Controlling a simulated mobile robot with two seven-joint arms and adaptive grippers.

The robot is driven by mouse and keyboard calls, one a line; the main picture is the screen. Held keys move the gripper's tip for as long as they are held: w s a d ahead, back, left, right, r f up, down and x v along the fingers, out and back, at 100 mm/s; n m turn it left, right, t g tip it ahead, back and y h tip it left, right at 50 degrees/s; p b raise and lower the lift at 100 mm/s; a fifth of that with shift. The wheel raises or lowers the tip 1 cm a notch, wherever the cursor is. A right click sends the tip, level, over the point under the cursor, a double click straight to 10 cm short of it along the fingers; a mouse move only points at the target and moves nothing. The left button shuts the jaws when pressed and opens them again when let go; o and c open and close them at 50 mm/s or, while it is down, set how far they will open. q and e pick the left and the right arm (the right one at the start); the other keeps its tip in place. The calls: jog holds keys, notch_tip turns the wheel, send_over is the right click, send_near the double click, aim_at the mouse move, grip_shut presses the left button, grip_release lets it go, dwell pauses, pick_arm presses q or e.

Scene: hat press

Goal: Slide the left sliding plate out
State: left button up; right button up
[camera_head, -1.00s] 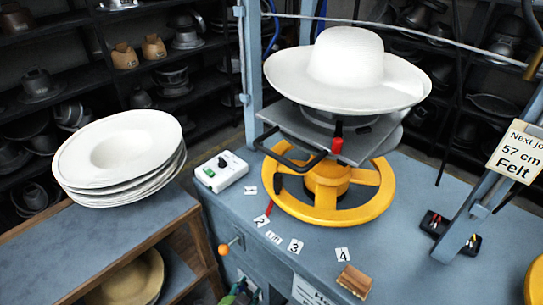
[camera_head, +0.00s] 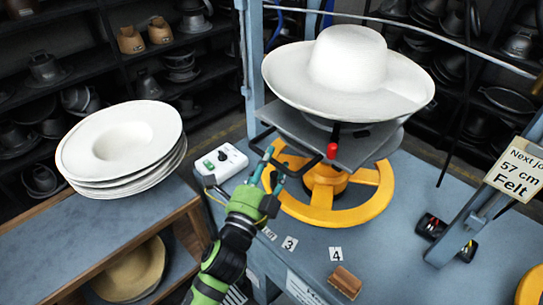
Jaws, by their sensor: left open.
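The left sliding plate (camera_head: 365,143) is a flat grey plate under the white hat (camera_head: 346,72). I cannot tell whether a finger touches the handle. My right gripper is not in view.
A yellow handwheel (camera_head: 340,213) lies below the plate. A white control box (camera_head: 220,163) sits left of my gripper. Stacked white hat blanks (camera_head: 122,150) stand on the left bench. A brown block (camera_head: 345,282) and number labels lie on the blue table (camera_head: 395,265).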

pick_arm(q)
jog(key=shift+w+d+r, duration=0.15)
jog(key=shift+w+d, duration=0.05)
jog(key=shift+w, duration=0.25)
grip_shut()
